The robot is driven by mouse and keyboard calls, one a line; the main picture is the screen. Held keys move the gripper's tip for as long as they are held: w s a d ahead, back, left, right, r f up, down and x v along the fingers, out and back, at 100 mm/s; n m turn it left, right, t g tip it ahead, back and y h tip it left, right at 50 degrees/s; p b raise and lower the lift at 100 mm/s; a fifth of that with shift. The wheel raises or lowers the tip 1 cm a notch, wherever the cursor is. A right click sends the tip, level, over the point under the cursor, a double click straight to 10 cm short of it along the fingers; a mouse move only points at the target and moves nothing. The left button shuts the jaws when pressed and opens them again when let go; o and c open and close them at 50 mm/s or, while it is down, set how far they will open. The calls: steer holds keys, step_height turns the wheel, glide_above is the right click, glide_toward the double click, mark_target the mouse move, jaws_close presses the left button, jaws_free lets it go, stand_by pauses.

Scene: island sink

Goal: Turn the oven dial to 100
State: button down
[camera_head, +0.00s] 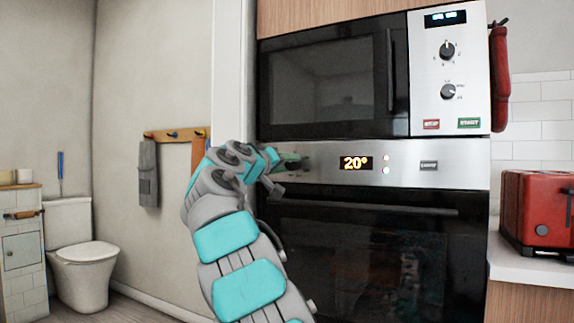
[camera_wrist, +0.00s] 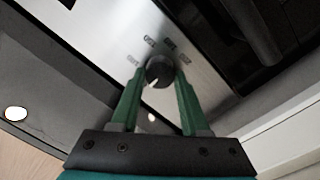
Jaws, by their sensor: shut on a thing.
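The oven dial (camera_wrist: 160,70) is a dark round knob on the steel panel. In the wrist view it sits between the tips of my gripper's green fingers (camera_wrist: 156,88), which are shut on it. A light pointer line shows on the dial's lower part in that view. In the head view my gripper (camera_head: 290,163) is at the left end of the oven panel and mostly hides the dial. The oven display (camera_head: 356,163) reads 20° in orange digits.
A microwave (camera_head: 335,80) with its own knobs sits above the oven panel. The oven door (camera_head: 370,260) with its long handle is below. A red toaster (camera_head: 537,210) stands on the counter at right. A door frame (camera_head: 233,70) is close to the left of the oven.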

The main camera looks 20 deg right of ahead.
steer(key=shift+f, duration=0.1)
steer(key=m+b, duration=0.1)
steer(key=m, duration=0.3)
steer(key=shift+w, duration=0.1)
steer(key=m, duration=0.4)
steer(key=shift+r+y, duration=0.2)
steer(key=shift+y, duration=0.1)
steer(key=shift+s+d+m+p, duration=0.1)
steer(key=shift+m+p, duration=0.2)
steer(key=shift+m, duration=0.55)
steer(key=shift+s+d+m+p, duration=0.1)
steer(key=shift+m+p, duration=0.15)
steer(key=shift+m, duration=0.6)
steer(key=shift+c, duration=2)
jaws_free()
steer(key=shift+a, duration=0.1)
